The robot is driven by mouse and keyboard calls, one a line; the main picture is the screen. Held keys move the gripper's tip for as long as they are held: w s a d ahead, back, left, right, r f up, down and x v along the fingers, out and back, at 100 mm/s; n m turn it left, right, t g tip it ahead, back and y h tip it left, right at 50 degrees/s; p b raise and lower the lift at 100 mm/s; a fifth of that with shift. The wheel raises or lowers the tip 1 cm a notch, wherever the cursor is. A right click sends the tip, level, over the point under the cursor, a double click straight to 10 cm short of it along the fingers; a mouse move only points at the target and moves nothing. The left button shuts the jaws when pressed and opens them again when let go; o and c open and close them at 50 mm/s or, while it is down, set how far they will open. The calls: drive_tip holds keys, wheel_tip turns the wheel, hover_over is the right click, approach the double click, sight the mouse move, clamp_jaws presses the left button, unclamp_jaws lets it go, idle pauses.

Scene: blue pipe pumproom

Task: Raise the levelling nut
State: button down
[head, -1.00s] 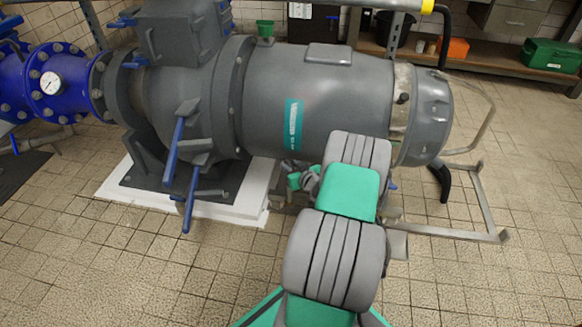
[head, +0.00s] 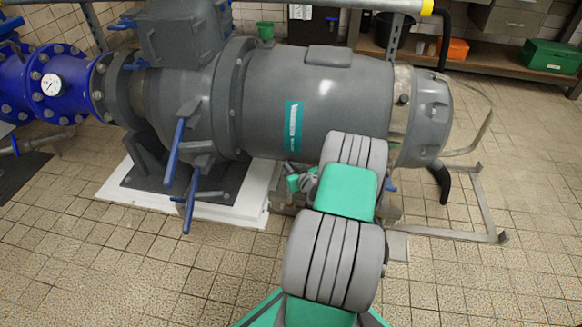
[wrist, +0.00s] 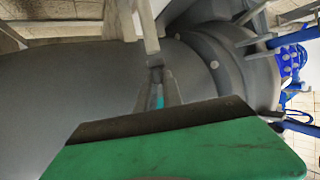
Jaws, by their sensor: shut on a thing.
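My gripper (head: 299,182) is low under the near side of the large grey motor (head: 320,100), partly hidden behind my own arm in the head view. In the wrist view, my gripper's fingers (wrist: 156,72) close together around a small dark thing, most likely the levelling nut. The nut's shape and thread cannot be made out, and in the head view it is hidden by my arm and gripper. The motor's grey curved body also fills the left of the wrist view (wrist: 60,85).
Blue-handled levers (head: 175,152) stick out left of my gripper, above a white plinth (head: 235,211). A metal floor frame (head: 455,234) lies to the right. Blue pipework (head: 68,85) stands at the far left. The tiled floor in front is mostly clear.

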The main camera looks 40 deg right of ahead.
drive_tip(key=m+g+h, duration=0.1)
drive_tip(key=m+h, duration=0.1)
drive_tip(key=m+g+h+p, duration=0.1)
drive_tip(key=m+h, duration=0.1)
drive_tip(key=a+m+g+h+p, duration=0.1)
drive_tip(key=m+g+h, duration=0.1)
drive_tip(key=shift+w+f+m+h, duration=0.1)
drive_tip(key=shift+w+m+h, duration=0.2)
drive_tip(key=shift+w+m, duration=0.1)
drive_tip(key=shift+s+g, duration=0.15)
drive_tip(key=shift+g, duration=0.25)
drive_tip(key=c, duration=1.5)
unclamp_jaws()
drive_tip(key=shift+d, duration=0.1)
drive_tip(key=p+v, duration=0.2)
drive_tip(key=v, duration=0.5)
drive_tip(key=shift+s+a+p, duration=0.2)
drive_tip(key=shift+a+p, duration=0.1)
